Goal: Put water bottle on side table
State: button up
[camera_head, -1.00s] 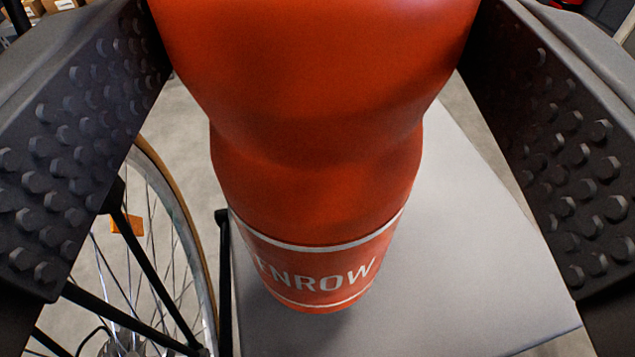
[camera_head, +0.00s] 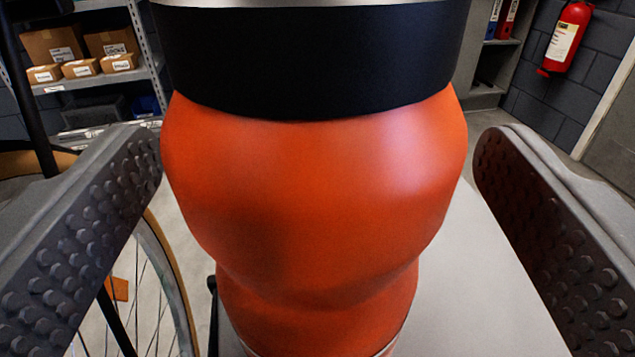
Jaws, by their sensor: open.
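The orange water bottle (camera_head: 318,200) with a black collar stands upright, large in the middle of the view. It stands on a pale grey flat top, the side table (camera_head: 470,290), seen to its right; its base is below the frame. My gripper (camera_head: 318,150) is open, with one studded finger on each side of the bottle. A gap shows between the bottle and the right finger; the left finger's tip lies close to the bottle's edge, and I cannot tell if it touches.
A bicycle wheel (camera_head: 165,270) with an orange reflector is at the lower left, close to the left finger. Metal shelves with cardboard boxes (camera_head: 85,50) stand behind at the left. A red fire extinguisher (camera_head: 568,36) hangs on the back wall at the right.

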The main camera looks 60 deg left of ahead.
jog(key=shift+d, duration=0.1)
jog(key=v, duration=0.7)
jog(key=shift+p, duration=0.35)
jog(key=shift+s+d+r, duration=0.1)
jog(key=shift+s, duration=0.05)
